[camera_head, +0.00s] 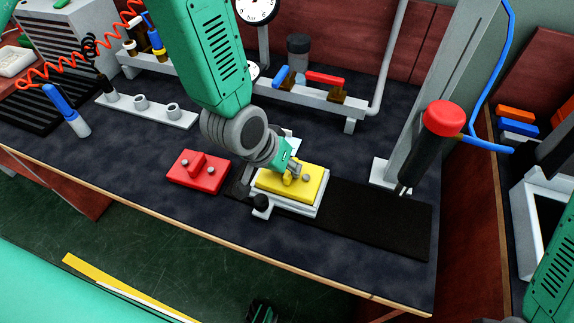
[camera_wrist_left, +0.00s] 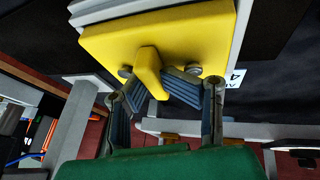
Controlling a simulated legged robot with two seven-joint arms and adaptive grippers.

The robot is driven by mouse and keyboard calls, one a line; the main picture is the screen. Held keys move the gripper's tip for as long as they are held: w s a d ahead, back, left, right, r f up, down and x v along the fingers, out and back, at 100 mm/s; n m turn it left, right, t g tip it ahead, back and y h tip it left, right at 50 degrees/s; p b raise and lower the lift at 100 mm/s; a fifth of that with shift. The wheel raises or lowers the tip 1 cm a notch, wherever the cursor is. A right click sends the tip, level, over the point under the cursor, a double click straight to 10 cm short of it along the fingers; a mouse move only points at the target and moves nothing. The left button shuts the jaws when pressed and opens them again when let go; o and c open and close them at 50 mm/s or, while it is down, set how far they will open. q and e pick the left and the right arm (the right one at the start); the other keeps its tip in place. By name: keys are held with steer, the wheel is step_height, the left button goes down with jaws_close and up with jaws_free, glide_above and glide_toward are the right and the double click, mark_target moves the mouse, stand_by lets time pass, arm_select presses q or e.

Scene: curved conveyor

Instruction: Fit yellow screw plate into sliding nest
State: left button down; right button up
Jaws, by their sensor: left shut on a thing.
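The yellow screw plate (camera_head: 308,188) lies flat over the pale sliding nest (camera_head: 273,204) on the dark workbench. It has a raised middle tab and round screw heads. My left gripper (camera_head: 290,172) reaches down from above and is shut on the plate's tab. In the left wrist view the fingers (camera_wrist_left: 165,88) close on the tab of the yellow plate (camera_wrist_left: 200,38), with the nest's pale edge (camera_wrist_left: 105,8) behind it. Whether the plate is fully seated in the nest cannot be told. My right gripper cannot be made out.
A red plate (camera_head: 197,170) lies just left of the nest. A black strip (camera_head: 385,220) runs right from the nest. A red-capped black tool (camera_head: 435,135) hangs by a grey post at right. A white holder rail (camera_head: 148,110) stands at the back left.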

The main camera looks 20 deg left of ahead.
arm_select(q)
steer(key=shift+f, duration=0.4)
steer(key=c, duration=1.1)
jaws_free()
steer(key=shift+a, duration=0.15)
steer(key=v, duration=1.2)
